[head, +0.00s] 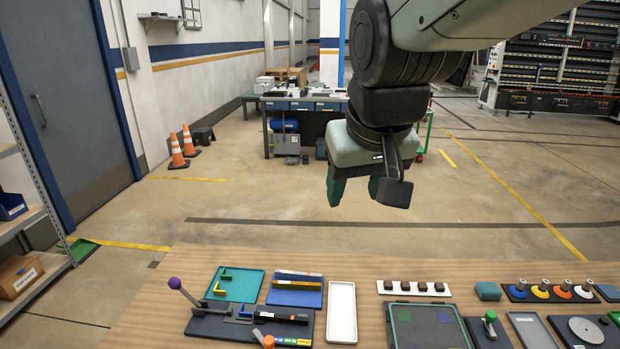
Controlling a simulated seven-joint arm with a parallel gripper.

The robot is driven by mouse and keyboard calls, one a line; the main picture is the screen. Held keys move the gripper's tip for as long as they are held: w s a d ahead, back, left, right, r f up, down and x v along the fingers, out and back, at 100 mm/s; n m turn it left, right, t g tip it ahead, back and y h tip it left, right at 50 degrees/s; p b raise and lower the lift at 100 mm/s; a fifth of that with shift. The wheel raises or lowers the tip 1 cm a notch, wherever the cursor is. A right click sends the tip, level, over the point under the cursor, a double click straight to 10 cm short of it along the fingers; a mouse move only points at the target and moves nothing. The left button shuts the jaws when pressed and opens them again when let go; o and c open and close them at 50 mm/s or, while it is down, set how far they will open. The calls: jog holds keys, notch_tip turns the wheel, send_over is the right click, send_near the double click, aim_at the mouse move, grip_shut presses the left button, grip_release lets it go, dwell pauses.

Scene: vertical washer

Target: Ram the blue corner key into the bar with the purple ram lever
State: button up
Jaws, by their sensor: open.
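The ram lever, with its purple knob (174,283), leans up and left at the left end of a dark fixture (205,326) on the table. A small blue piece, apparently the blue corner key (243,311), sits in the fixture between the lever and the bar. The dark bar (281,315) lies along the fixture's right part. I cannot tell whether key and bar touch. My gripper (353,192) is open and empty, fingers down, high above the far side of the table, up and right of the fixture.
A teal tray (254,288) with small green-and-yellow corner pieces and a blue tray (295,299) with bars stand behind the fixture. An orange-knobbed lever (267,341) is at its front. A white tray (342,312) stands right; more trays and fixtures fill the table's right side.

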jog(key=w+a+f+n, duration=0.2)
jog(key=w+a+f, duration=0.3)
jog(key=a, duration=0.4)
jog(key=n+y, duration=0.1)
jog(key=n, duration=0.6)
send_near(180, 287)
jog(key=x, duration=1.1)
jog(key=shift+c, duration=0.5)
grip_shut()
jog(key=shift+r, duration=0.1)
